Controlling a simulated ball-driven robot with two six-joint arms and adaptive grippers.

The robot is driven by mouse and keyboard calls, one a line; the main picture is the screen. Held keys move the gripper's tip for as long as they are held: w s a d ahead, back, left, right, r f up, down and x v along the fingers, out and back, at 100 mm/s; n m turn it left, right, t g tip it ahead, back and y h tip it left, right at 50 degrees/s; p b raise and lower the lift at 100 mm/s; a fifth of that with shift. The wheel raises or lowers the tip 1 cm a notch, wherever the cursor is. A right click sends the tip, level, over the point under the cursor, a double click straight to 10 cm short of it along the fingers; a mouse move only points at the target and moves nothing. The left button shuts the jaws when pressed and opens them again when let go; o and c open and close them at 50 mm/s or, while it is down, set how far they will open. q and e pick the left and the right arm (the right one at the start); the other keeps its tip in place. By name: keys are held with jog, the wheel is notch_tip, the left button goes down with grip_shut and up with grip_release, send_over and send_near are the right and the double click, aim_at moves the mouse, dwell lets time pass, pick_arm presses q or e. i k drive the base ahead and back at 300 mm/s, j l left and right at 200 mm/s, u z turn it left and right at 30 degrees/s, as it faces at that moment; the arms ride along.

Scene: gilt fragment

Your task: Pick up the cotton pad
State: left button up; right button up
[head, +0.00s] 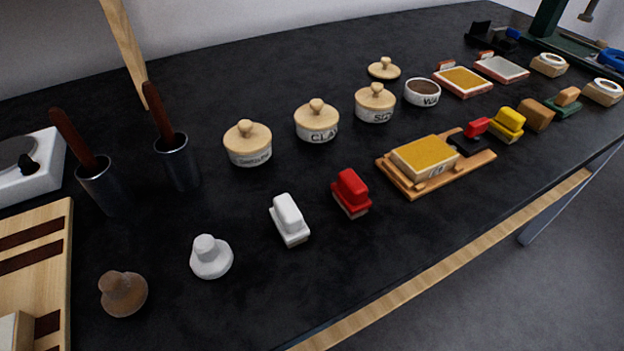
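A white, round-based dabber with a knob grip (211,257), which looks like the cotton pad, stands upright on the black worktop (300,265) at the lower left. A brown dabber of the same shape (123,294) stands to its left and nearer. A white block with a rounded grip (289,220) stands to its right. No gripper shows in the head view, and nothing covers the white dabber.
A red-gripped block (351,193) and a wooden tray with a gold-faced block (437,167) lie further right. Lidded jars (317,121) stand behind. Two metal cups with brown handles (177,161) stand back left. The worktop's front edge (440,275) runs diagonally.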

aim_at(211, 259)
jog(key=l+u, duration=0.2)
jog(key=u, duration=0.55)
